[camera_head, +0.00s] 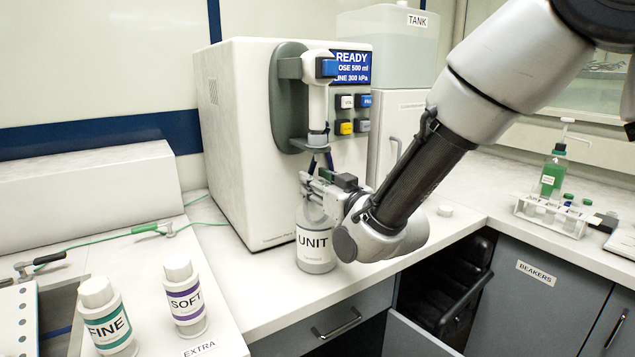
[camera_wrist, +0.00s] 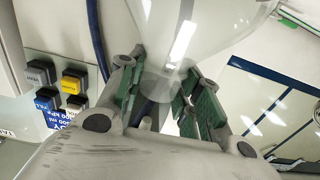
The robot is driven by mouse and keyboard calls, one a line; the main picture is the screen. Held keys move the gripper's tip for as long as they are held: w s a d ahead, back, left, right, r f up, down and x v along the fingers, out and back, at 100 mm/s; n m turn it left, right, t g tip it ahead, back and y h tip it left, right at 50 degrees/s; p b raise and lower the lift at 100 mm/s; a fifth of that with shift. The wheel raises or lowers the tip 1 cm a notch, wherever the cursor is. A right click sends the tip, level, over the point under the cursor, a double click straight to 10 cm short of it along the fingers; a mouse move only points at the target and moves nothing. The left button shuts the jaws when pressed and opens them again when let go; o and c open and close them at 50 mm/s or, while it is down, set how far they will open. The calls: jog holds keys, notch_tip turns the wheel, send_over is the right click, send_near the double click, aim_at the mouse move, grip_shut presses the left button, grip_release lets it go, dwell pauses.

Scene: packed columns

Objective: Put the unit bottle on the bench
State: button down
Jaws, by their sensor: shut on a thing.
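The unit bottle (camera_head: 315,250), pale with a label reading UNIT, is upright in front of the white dispensing machine (camera_head: 240,140), below its nozzle. My gripper (camera_head: 322,190) is shut on its neck, coming from the right. In the wrist view the green finger pads (camera_wrist: 160,105) sit on either side of the clear neck, and the clear body (camera_wrist: 205,35) widens beyond them. The bottle's base appears at the white bench top (camera_head: 255,300); I cannot tell whether it touches. My gripper partly hides the bottle's top.
A FINE bottle (camera_head: 107,318) and a SOFT bottle (camera_head: 185,298) stand at the left front. A green hose (camera_head: 110,238) crosses the left bench. A tank (camera_head: 388,45) stands behind. A rack (camera_head: 550,215) is at the right.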

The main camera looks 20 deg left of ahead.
jog(key=shift+f, duration=0.15)
jog(key=c, duration=1)
grip_release()
